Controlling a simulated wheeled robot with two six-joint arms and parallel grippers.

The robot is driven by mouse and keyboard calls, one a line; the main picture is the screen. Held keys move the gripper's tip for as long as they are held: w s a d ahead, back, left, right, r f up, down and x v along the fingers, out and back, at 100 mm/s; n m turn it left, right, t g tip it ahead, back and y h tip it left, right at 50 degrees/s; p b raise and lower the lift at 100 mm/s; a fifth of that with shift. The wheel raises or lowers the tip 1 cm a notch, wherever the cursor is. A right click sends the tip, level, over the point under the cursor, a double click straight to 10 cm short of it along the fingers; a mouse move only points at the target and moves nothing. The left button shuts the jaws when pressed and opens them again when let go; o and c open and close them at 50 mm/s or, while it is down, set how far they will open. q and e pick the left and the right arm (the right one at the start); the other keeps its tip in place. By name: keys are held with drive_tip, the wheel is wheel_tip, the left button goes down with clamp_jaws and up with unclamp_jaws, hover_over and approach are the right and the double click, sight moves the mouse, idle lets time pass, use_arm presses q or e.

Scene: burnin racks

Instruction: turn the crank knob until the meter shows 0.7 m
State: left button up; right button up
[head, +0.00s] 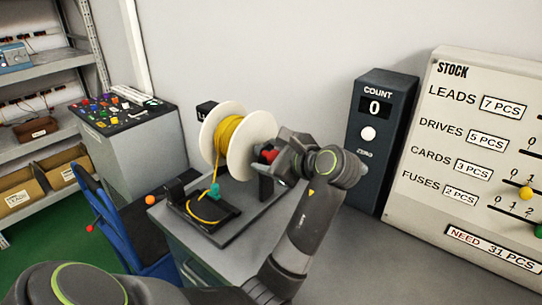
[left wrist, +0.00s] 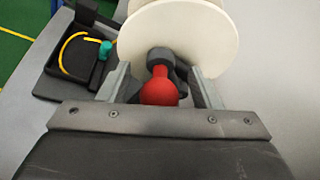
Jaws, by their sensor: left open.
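The red crank knob (head: 268,155) sits at the right side of the cable reel (head: 251,143), which has white flanges and yellow cable. In the left wrist view the red knob (left wrist: 158,92) is between the two fingers of my left gripper (left wrist: 158,80), with its dark hub behind it. My left gripper (head: 277,152) is open, its fingers on either side of the knob; I cannot tell whether they touch it. A small black box (head: 206,109) stands behind the reel; no meter reading is legible. My right gripper is not in view.
Yellow cable runs through a teal piece (head: 214,190) on a black tray. A dark count box (head: 381,140) reads 0. The stock board (head: 480,160) stands at the right. A control console (head: 130,135) and a blue frame (head: 115,225) are at the left. The grey bench front right is clear.

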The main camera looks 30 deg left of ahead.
use_arm(q)
drive_tip(key=shift+d, duration=0.1)
drive_tip(key=shift+c, duration=0.5)
drive_tip(key=c, duration=0.9)
drive_tip(key=shift+s+f, duration=0.45)
drive_tip(key=shift+f, duration=0.35)
drive_tip(key=shift+s+f, duration=0.1)
drive_tip(key=shift+f, duration=0.35)
